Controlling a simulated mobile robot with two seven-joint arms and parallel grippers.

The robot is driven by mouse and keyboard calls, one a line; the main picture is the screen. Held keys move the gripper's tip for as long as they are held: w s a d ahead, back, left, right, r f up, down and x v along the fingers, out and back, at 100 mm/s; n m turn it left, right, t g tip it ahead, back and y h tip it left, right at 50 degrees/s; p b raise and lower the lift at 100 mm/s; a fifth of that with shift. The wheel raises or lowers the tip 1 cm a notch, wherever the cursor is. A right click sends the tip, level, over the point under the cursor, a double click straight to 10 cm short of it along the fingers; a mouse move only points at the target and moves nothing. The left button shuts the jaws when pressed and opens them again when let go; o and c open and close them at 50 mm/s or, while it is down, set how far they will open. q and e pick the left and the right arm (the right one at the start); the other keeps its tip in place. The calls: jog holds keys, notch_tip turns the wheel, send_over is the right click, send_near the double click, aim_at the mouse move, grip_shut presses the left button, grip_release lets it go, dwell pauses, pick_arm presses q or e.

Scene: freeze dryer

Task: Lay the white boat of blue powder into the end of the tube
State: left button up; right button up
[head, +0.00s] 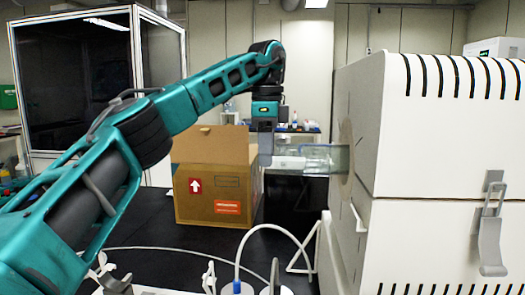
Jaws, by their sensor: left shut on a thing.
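The clear glass tube (328,157) sticks out to the left from the round opening in the side of the white furnace. My left gripper (265,158) points down just left of the tube's open end and is shut on the white boat (289,162). The boat is small and pale, and it extends from the fingers toward the tube. I cannot tell whether its far end is inside the tube or in front of it. The blue powder cannot be made out at this distance. My right gripper is not in view.
The white furnace (425,130) with a metal latch (491,225) fills the right side. An open cardboard box (207,205) stands on the black bench (180,262) behind my left arm. White hoses (240,240) rise in the front. A glass-walled cabinet (75,75) is at back left.

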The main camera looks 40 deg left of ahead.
pick_arm(q)
jog(key=o, duration=0.9)
jog(key=shift+r, duration=0.1)
jog(key=shift+r, duration=1.3)
jog(key=shift+r, duration=0.1)
jog(key=a+r, duration=0.1)
jog(key=s+r, duration=0.1)
jog(key=r, duration=0.1)
jog(key=a+r, duration=0.1)
jog(key=shift+s+a+r, duration=0.25)
jog(key=shift+a+r, duration=0.1)
jog(key=shift+r, duration=0.05)
